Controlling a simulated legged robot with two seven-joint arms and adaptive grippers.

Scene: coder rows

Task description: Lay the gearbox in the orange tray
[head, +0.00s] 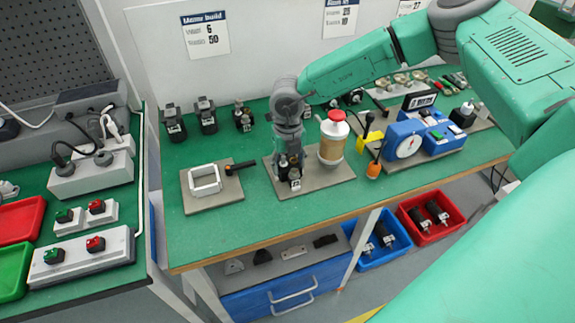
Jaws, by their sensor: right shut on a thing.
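My right gripper (288,150) points down over a grey plate (328,180) in the middle of the green bench. It is shut on a small dark unit with a white label, seemingly the gearbox (292,174). The fingers hide part of the gearbox, and I cannot tell whether it touches the plate. I see no tray that is plainly orange. A red tray (22,219) lies on the left bench. My left gripper is not in view.
Left is a plate with a white frame (205,180). Several dark units (207,115) stand behind. A blue dial device (404,143) is to the right. A green tray (15,270) is far left.

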